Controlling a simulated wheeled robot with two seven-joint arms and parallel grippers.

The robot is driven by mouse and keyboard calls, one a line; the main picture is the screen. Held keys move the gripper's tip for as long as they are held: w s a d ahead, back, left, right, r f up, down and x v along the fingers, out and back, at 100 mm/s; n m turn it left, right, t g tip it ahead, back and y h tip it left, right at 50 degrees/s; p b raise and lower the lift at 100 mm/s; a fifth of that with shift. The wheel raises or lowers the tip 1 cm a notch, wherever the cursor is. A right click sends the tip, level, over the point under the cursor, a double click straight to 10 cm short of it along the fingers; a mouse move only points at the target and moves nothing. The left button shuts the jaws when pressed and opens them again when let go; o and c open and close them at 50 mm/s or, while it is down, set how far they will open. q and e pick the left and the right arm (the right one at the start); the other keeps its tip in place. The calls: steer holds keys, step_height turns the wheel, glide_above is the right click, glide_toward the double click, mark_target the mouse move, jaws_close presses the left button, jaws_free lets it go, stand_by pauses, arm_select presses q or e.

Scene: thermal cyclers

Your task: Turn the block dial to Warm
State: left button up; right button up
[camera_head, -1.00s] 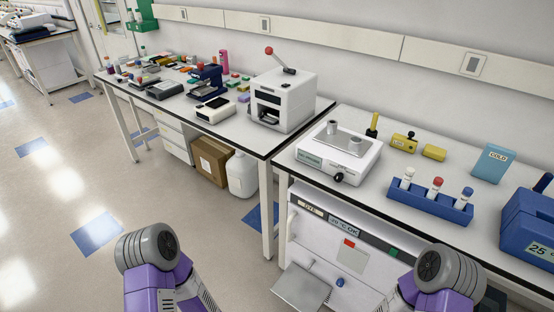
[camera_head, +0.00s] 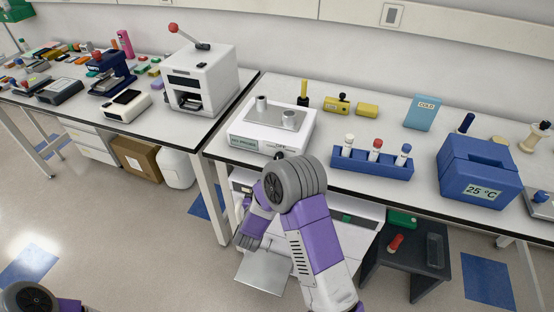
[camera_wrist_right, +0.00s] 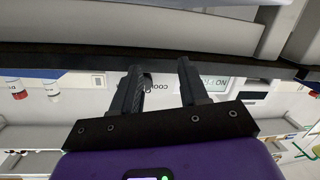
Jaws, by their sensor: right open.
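The white block heater (camera_head: 262,137) stands at the front edge of the right bench, with two metal wells on its top plate and a display (camera_head: 243,143) on its front. Its black dial (camera_head: 280,155) barely shows above my right arm, so its setting cannot be read. A finger hides much of that area, and contact cannot be told. My left gripper is out of view.
A blue tube rack (camera_head: 372,162) and a blue 25 °C box (camera_head: 478,172) stand right of the heater. A white lever machine (camera_head: 200,80) is on the left bench. A metal tray (camera_head: 262,272) sticks out below.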

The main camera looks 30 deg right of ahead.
mark_target(279, 157)
steer(key=w+d+r+h, duration=0.1)
steer(key=d, duration=0.1)
steer(key=w+d+r+h, duration=0.1)
steer(key=w+d+r, duration=0.1)
steer(key=d, duration=0.1)
steer(key=w+d+r+m+h, duration=0.1)
steer(key=d, duration=0.1)
steer(key=shift+w+d+r+b, duration=0.15)
steer(key=shift+w+r+b, duration=0.1)
steer(key=shift+w+b, duration=0.1)
steer(key=shift+c, duration=0.2)
steer(key=c, duration=0.7)
